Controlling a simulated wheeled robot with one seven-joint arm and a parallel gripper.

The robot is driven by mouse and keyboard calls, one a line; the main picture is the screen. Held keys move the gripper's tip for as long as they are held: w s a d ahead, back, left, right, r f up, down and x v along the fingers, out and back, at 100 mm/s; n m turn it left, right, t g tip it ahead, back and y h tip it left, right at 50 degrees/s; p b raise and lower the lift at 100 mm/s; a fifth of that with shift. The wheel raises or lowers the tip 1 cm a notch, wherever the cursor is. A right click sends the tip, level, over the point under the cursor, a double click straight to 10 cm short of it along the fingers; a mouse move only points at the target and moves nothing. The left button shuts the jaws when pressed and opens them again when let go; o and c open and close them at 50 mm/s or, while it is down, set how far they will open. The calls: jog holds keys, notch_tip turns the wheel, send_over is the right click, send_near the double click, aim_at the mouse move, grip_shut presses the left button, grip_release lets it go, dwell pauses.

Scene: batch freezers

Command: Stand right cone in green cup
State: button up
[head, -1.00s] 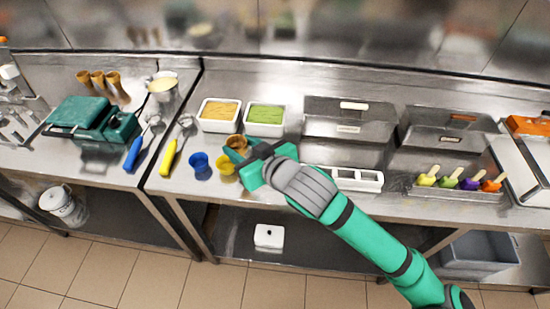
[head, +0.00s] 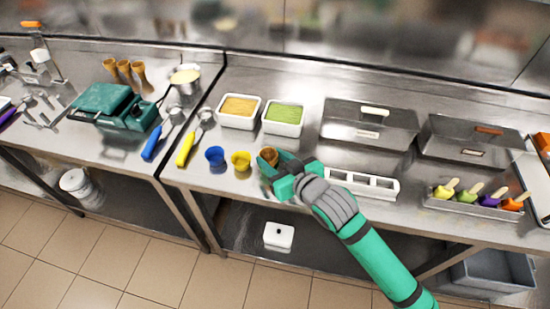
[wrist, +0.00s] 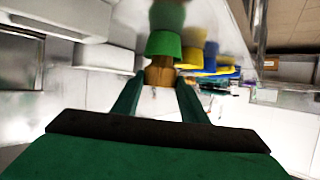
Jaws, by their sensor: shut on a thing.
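My gripper (head: 272,166) is shut on a brown wafer cone (head: 268,156), upright with its open end up. In the wrist view, which is upside down, the cone (wrist: 160,74) is between the two fingers. Its lower part is hidden behind the rim of the green cup (wrist: 163,45), and it looks to be inside the cup. In the head view the green cup is largely hidden by my gripper. The yellow cup (head: 241,161) and the blue cup (head: 215,156) stand empty in a row to its left.
Three more cones (head: 123,70) stand behind the teal appliance (head: 105,100). Two white tubs (head: 239,111) are behind the cups. Blue and yellow-handled scoops (head: 186,148) lie to the left. A white slotted rack (head: 361,183) stands close to the right of my gripper.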

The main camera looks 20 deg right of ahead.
jog(key=shift+f, duration=0.2)
jog(key=o, duration=1)
jog(key=shift+f, duration=0.1)
jog(key=shift+r, duration=0.35)
jog(key=v, duration=1.2)
